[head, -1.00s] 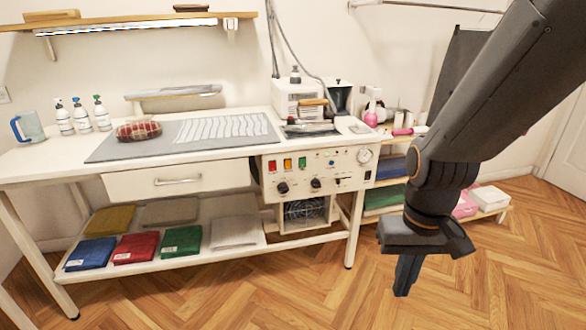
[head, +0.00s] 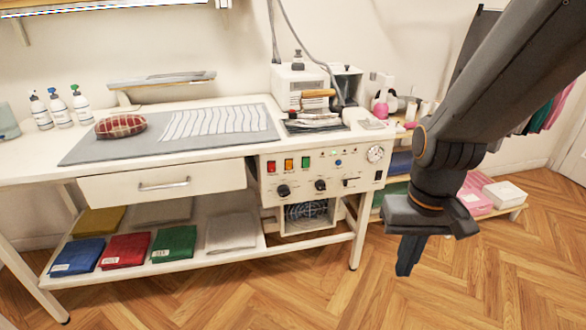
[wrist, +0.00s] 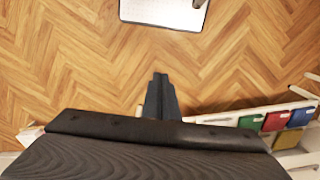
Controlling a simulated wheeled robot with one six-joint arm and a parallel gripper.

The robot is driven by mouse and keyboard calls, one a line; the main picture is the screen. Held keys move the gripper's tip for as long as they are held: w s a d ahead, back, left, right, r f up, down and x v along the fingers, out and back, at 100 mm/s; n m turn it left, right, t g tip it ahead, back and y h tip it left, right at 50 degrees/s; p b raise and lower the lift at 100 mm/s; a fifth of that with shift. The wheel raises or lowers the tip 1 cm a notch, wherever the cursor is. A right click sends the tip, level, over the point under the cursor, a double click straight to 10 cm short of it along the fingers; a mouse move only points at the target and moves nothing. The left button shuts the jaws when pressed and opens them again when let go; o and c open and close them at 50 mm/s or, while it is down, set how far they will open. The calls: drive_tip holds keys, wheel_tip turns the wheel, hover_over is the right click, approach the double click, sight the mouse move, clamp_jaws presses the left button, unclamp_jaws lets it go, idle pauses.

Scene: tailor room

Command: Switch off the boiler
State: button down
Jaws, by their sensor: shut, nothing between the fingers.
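The boiler control panel (head: 325,172) is a cream box under the right end of the ironing table. It has red (head: 271,167), amber (head: 289,164) and green (head: 305,162) switches in a row, dark knobs (head: 283,190) below them, and a round gauge (head: 375,154) at the top right. The switch labels are too small to read. My gripper (head: 405,268) is shut and empty, pointing down in front of and to the right of the panel. In the wrist view my gripper (wrist: 161,90) is over the wooden floor, apart from the panel.
The table (head: 215,148) carries a pressing mat, spray bottles, a red pincushion and an iron. Folded fabrics (head: 122,250) lie on the shelf below. A low rack (head: 515,208) with boxes stands behind my arm. The floor (head: 300,290) in front is clear.

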sight(289, 163)
drive_tip(key=w+a+f+n+t+b, duration=0.3)
drive_tip(key=w+f, duration=0.1)
drive_tip(key=w, duration=0.3)
drive_tip(key=w+a+f+n+t+y+b, duration=0.1)
drive_tip(key=w+a+f+n+t+b, duration=0.15)
drive_tip(key=w, duration=0.55)
drive_tip(key=w+a+f+n+t+b, duration=0.3)
drive_tip(key=w+f+n+b, duration=0.1)
drive_tip(key=w, duration=0.3)
drive_tip(key=w+a+n+t+y+b, duration=0.4)
drive_tip(key=w+a+n+t+b, duration=0.6)
drive_tip(key=a+n, duration=0.1)
drive_tip(key=shift+a+n, duration=0.2)
drive_tip(key=shift+n, duration=0.15)
drive_tip(key=b+x, duration=0.1)
drive_tip(key=x, duration=1.2)
drive_tip(key=shift+w+a+r, duration=0.2)
drive_tip(key=shift+w, duration=0.15)
